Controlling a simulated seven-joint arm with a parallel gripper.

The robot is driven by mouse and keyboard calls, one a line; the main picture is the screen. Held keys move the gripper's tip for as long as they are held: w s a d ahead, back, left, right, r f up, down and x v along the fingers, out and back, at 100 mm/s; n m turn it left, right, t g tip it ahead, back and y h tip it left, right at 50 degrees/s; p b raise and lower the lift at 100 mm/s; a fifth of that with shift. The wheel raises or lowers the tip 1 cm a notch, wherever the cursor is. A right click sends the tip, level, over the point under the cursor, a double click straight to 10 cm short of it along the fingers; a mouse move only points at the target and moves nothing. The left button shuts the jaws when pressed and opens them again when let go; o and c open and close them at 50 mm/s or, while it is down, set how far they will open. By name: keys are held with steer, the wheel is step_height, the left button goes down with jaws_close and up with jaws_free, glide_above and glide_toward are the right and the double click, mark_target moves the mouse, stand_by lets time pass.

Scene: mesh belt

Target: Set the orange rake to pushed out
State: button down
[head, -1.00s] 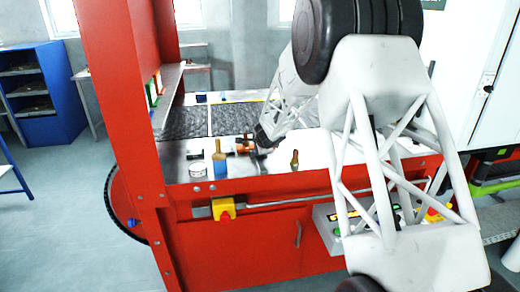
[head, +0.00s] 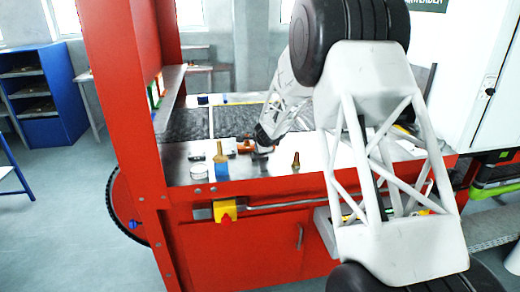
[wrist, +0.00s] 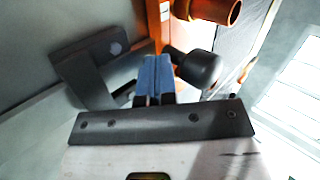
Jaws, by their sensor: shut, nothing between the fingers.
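The orange rake (head: 246,147) shows as a small orange part on the steel top at the front of the belt. My gripper (head: 261,150) is low over the steel top, just right of this part. In the wrist view, my gripper (wrist: 155,75) is shut with blue-grey fingers together and nothing held. An orange upright strip (wrist: 153,22) lies just beyond the fingertips; I cannot tell whether they touch. A dark knob (wrist: 200,69) sits close to the right of the fingers. The rake's full shape and its setting are hidden.
A blue block with an ochre handle (head: 221,165) and a small round tin (head: 199,169) stand left of my gripper. A brown peg (head: 296,161) stands right. An orange hollow cylinder (wrist: 222,10) is near the fingers. The dark mesh belt (head: 180,122) lies behind.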

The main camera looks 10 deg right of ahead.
steer(key=shift+w, duration=1.25)
steer(key=shift+s, duration=0.2)
steer(key=shift+s+d+r, duration=0.1)
steer(key=shift+s+d, duration=0.05)
steer(key=shift+s, duration=0.6)
steer(key=shift+s+d+r, duration=0.1)
steer(key=shift+s, duration=0.6)
steer(key=shift+s+r, duration=0.15)
steer(key=shift+s, duration=0.35)
steer(key=v, duration=0.9)
steer(key=shift+s+r, duration=0.2)
steer(key=shift+d, duration=0.15)
steer(key=d+m, duration=0.1)
steer(key=m, duration=0.5)
steer(key=d+f+m+h, duration=0.1)
steer(key=d+m, duration=0.1)
steer(key=m, duration=0.5)
steer(key=d+m, duration=0.1)
steer(key=m, duration=0.5)
steer(key=shift+s+d+f+m+t, duration=0.3)
steer(key=shift+d+m+t, duration=0.05)
steer(key=shift+m+t, duration=0.05)
